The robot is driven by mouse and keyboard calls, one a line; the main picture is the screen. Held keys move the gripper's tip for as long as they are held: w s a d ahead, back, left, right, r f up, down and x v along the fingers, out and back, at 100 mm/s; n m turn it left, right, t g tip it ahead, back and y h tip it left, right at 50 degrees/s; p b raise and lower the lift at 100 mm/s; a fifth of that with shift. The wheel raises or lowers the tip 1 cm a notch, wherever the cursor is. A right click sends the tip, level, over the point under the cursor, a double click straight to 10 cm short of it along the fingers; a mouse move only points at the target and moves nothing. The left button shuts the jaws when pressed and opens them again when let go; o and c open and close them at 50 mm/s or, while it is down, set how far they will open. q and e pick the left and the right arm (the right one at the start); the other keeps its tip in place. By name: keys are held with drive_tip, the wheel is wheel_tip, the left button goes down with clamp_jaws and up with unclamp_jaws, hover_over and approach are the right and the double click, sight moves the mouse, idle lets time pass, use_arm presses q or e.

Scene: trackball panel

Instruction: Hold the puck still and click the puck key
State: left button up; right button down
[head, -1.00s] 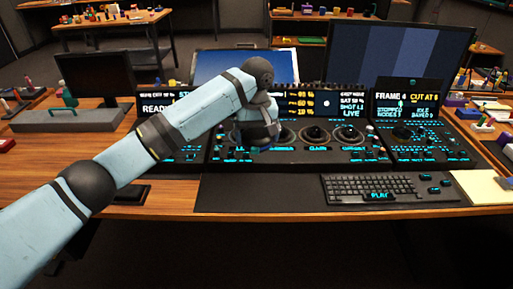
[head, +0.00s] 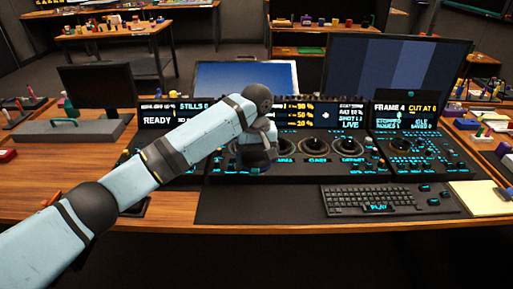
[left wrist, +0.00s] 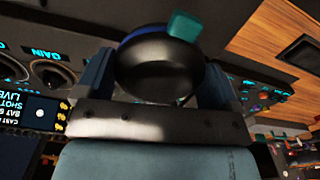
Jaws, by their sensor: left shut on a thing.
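My left gripper (head: 258,152) is over the left part of the dark control panel (head: 300,175). In the left wrist view its two fingers stand on either side of a dark, rounded puck (left wrist: 158,68) with a blue band, and it is shut on the puck. A teal translucent key (left wrist: 185,25) sticks out at the puck's far edge, apart from the fingers. In the head view the wrist and hand hide the puck. My right gripper is out of view.
Several dark trackballs in rings (head: 317,146) line the panel to the right. A lit readout screen (head: 325,113) stands behind them. A keyboard (head: 385,198) lies in front, beside a pale pad (head: 480,195). A black monitor (head: 97,90) stands at left.

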use_arm(q)
hover_over(256, 204)
drive_tip(key=shift+f, duration=3.75)
drive_tip(key=shift+w+d+f+p, duration=0.15)
drive_tip(key=shift+f+p, duration=0.25)
drive_tip(key=shift+f, duration=0.95)
drive_tip(key=shift+f+b, duration=0.3)
drive_tip(key=shift+f, duration=2.45)
drive_tip(key=shift+f, duration=0.35)
